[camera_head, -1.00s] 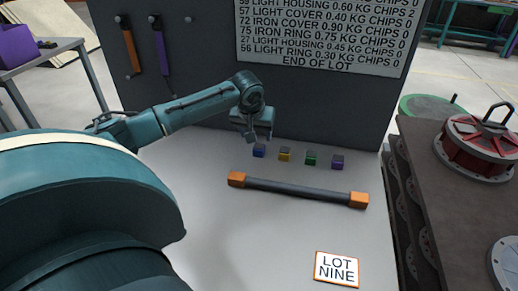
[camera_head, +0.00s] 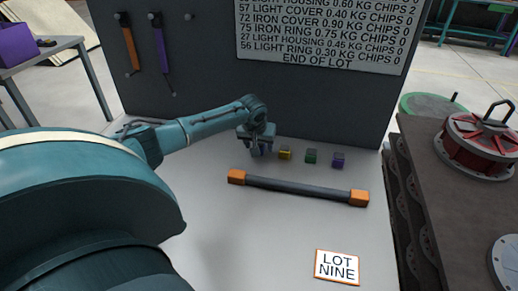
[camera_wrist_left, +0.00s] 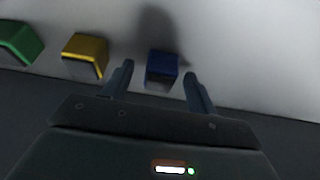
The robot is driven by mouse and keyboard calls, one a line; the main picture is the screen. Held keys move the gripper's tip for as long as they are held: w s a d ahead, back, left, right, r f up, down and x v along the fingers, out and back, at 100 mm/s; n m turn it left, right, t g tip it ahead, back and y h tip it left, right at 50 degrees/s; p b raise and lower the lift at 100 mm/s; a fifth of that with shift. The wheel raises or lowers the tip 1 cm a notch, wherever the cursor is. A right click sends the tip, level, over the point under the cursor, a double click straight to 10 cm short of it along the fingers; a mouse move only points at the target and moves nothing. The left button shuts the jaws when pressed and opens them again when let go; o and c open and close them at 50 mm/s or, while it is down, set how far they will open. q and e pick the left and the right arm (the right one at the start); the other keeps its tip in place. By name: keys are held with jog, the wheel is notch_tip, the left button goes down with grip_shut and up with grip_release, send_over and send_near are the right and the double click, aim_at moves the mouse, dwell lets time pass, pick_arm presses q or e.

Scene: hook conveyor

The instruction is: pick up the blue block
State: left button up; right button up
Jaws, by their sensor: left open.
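The blue block (camera_wrist_left: 162,68) sits on the pale table and shows in the left wrist view between the two fingers of my left gripper (camera_wrist_left: 158,82). A gap shows on each side of the block, so the fingers are apart from it. In the head view, my left gripper (camera_head: 258,150) is lowered over the block's place at the left end of a row of blocks. It hides most or all of the blue block there. My right gripper is not in view.
Yellow (camera_head: 285,153), green (camera_head: 311,156) and purple (camera_head: 338,160) blocks stand in a row to the right. A dark bar with orange ends (camera_head: 300,189) lies in front. A dark upright panel (camera_head: 200,60) stands close behind. A "LOT NINE" card (camera_head: 337,266) lies nearer.

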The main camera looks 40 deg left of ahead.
pick_arm(q)
jog(key=c, duration=1.1)
jog(key=shift+r, duration=0.15)
